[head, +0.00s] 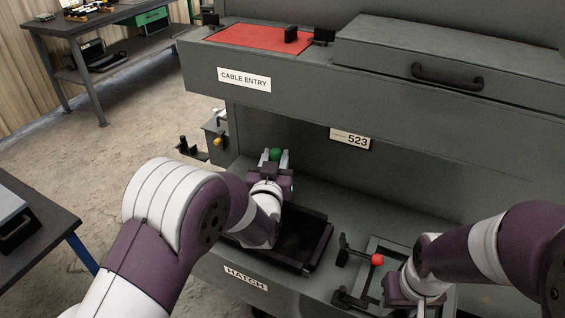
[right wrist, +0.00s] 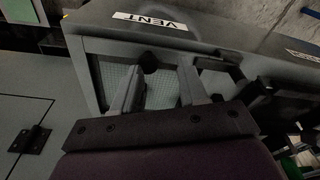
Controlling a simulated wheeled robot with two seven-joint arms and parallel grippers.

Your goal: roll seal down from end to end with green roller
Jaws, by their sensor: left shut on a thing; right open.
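My left gripper (head: 277,160) is shut on the green roller (head: 275,154); only its rounded green part shows between the fingers, above the enclosure ledge. A dark rectangular hatch opening with a black raised rim (head: 318,246) lies beside my left forearm, which covers part of it. I cannot make out the seal as a separate strip. My right gripper (right wrist: 157,90) is open in the right wrist view, its fingers over the vent opening with pale mesh (right wrist: 165,85). A black knob (right wrist: 148,62) shows between the fingers; I cannot tell that it is touched.
The grey enclosure (head: 420,160) rises behind the ledge, with a red cable entry panel (head: 262,37) and a handled lid (head: 450,50) on top. A red ball knob (head: 377,260) stands near my right arm. A workbench (head: 95,30) stands far left, a table (head: 40,220) nearer.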

